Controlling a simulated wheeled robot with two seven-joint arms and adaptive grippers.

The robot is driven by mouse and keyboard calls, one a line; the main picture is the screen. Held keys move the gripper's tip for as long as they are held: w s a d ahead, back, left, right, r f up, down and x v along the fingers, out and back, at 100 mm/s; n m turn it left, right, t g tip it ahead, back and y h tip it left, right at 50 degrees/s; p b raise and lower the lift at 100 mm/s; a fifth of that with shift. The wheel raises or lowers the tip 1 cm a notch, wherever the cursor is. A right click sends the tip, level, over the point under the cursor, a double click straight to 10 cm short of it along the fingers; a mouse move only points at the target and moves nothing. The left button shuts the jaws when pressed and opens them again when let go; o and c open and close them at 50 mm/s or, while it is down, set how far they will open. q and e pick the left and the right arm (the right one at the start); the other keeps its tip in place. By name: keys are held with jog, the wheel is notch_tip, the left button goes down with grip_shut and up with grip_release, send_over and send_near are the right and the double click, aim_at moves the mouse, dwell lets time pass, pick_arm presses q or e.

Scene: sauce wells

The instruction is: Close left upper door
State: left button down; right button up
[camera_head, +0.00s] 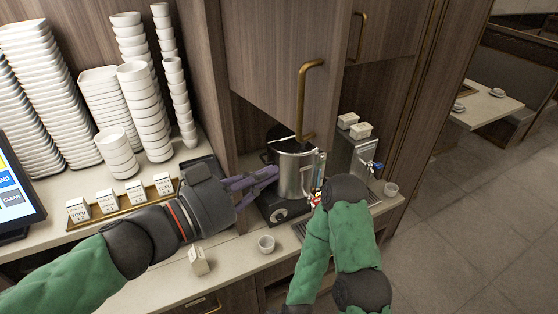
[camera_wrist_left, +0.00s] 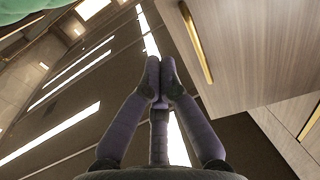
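The left upper door (camera_head: 265,50) is a wood-grain panel at the top middle of the head view. It stands swung outward from the cabinet, with its lower edge hanging out over the counter. Its brass handle (camera_head: 303,100) is near its free right edge. In the left wrist view, a wood panel (camera_wrist_left: 250,50) with a brass handle (camera_wrist_left: 197,42) fills the upper right. My left gripper (camera_head: 270,176) is below the door, apart from it, by the steel pot. Its purple fingers (camera_wrist_left: 160,75) look closed together with nothing between them. My right gripper cannot be made out.
A steel pot (camera_head: 292,168) stands on a black burner under the door. The right upper door (camera_head: 390,30) looks shut. Stacked white bowls (camera_head: 140,95) stand at left. A small cup (camera_head: 266,244) and a carton (camera_head: 198,261) are at the counter front. My right arm is beside the pot.

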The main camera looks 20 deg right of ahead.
aim_at(319, 148)
pick_arm(q)
jog(key=x, duration=1.2)
jog(key=shift+d, duration=0.25)
jog(key=shift+w+f, duration=0.1)
jog(key=shift+d, duration=0.1)
